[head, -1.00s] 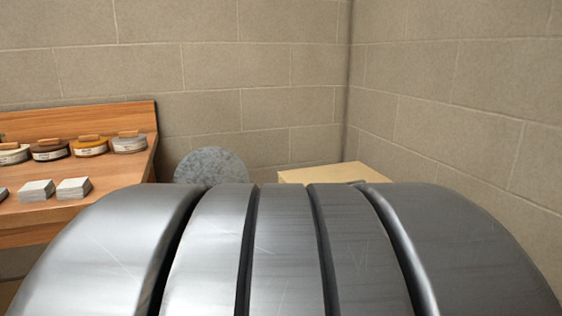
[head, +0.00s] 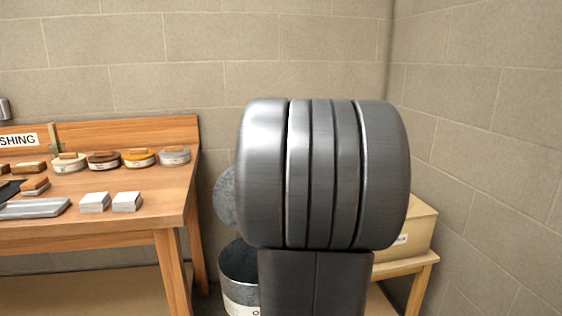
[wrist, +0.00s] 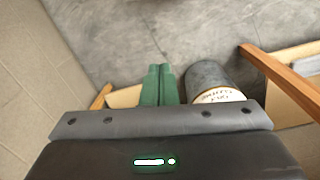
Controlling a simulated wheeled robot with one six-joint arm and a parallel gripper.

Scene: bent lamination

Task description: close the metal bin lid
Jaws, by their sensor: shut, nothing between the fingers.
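The round grey metal lid (head: 224,200) stands open, tilted up at the back of the bin; my arm hides its right part in the head view. The metal bin (head: 238,262) stands on the floor right of the workbench, its mouth open, with a pale label low on its front partly cut off by my arm. The bin also shows in the wrist view (wrist: 207,76), with its label towards me. My gripper (wrist: 159,70) has green fingers, shut together and empty, pointing beside the bin on its left in the wrist view. The gripper is hidden in the head view.
A wooden workbench (head: 110,233) with tins, brushes and white stacks stands left of the bin. A cardboard box (head: 408,232) sits on a small wooden stand (head: 425,262) to the right. Block walls (head: 300,50) meet in the corner behind. Bare concrete floor (wrist: 150,35) shows in the wrist view.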

